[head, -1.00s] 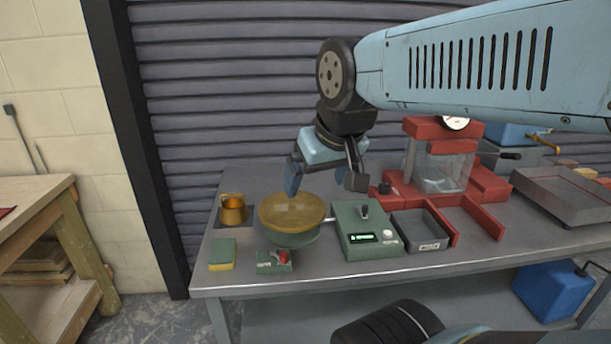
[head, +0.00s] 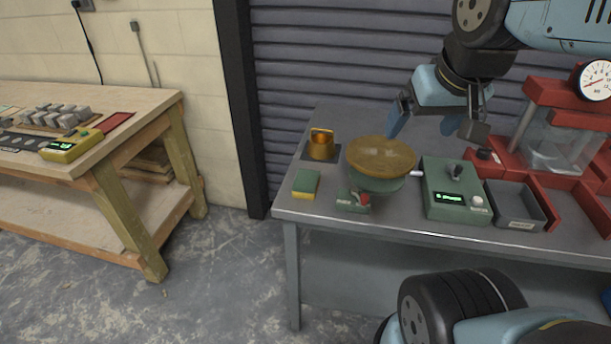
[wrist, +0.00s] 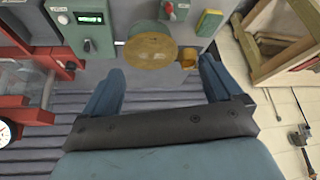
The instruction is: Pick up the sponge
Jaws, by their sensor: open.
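The sponge (head: 305,184) is green on top with a yellow lower layer. It lies flat near the left front corner of the metal table. It also shows in the wrist view (wrist: 209,22) at the top, right of centre. My gripper (head: 432,132) is open and empty. It hangs above the table, to the right of the sponge and well apart from it. In the wrist view my two fingers (wrist: 166,82) are spread wide with nothing between them.
A yellow-topped bowl (head: 381,157) on a green base stands between sponge and gripper. A brass mug (head: 321,146) sits behind the sponge. A small green switch box (head: 352,200) is to its right, and a green control box (head: 453,190) further right. A wooden bench (head: 150,110) stands left.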

